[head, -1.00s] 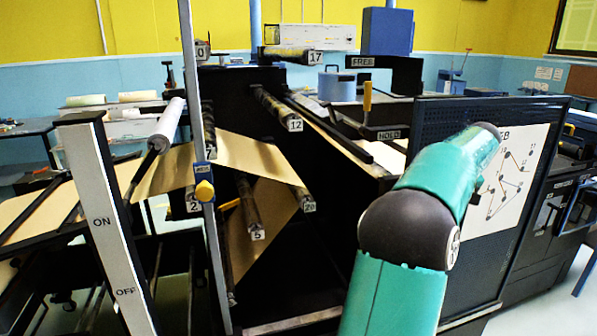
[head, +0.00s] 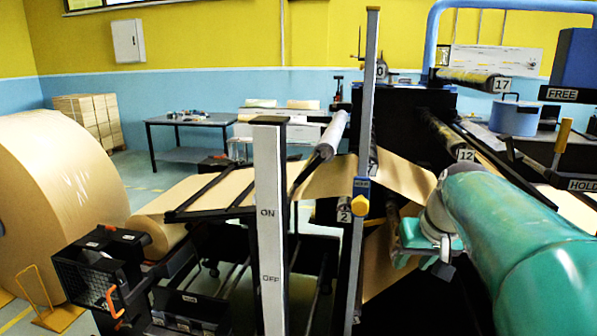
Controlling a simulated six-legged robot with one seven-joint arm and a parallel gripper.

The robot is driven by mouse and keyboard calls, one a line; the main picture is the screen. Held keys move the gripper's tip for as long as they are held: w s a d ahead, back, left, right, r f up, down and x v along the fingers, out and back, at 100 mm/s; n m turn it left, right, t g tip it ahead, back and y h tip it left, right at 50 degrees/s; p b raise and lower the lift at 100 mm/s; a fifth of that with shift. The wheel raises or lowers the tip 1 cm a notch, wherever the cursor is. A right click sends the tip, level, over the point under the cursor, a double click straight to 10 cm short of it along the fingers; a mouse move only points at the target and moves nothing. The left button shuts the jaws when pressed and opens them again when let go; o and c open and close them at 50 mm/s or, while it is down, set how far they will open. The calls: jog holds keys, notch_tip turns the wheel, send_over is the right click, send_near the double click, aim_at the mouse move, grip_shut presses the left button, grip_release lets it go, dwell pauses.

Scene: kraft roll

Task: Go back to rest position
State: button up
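My teal arm (head: 520,235) reaches in from the right edge of the head view. Its far end, with grey and teal parts (head: 432,228), is in front of the machine's rollers and brown paper web, right of the upright post (head: 362,150) with the yellow knob (head: 360,204). I cannot make out gripper fingers there, or whether they hold anything. The arm hides part of the paper and the lower rollers. A grey lever panel marked ON and OFF (head: 268,225) stands upright left of the post, apart from my arm.
A large kraft paper roll (head: 65,200) stands at the left, with a black box (head: 97,268) with an orange handle in front. The FREE and HOLD plates (head: 562,94) and a yellow handle (head: 562,135) are at the right. A table (head: 190,122) stands behind.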

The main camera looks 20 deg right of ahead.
jog(key=s+a+f+n, duration=0.1)
jog(key=s+a+f, duration=0.1)
jog(key=a, duration=0.6)
jog(key=s+a+f+n, duration=0.2)
jog(key=s+a+f, duration=0.1)
jog(key=a, duration=0.6)
jog(key=s+a+f+n, duration=0.1)
jog(key=s+a+f, duration=0.1)
jog(key=a, duration=0.6)
jog(key=shift+s+a+f+n+t+y, duration=0.15)
jog(key=shift+s+f+n+t+y, duration=0.2)
jog(key=shift+f, duration=0.25)
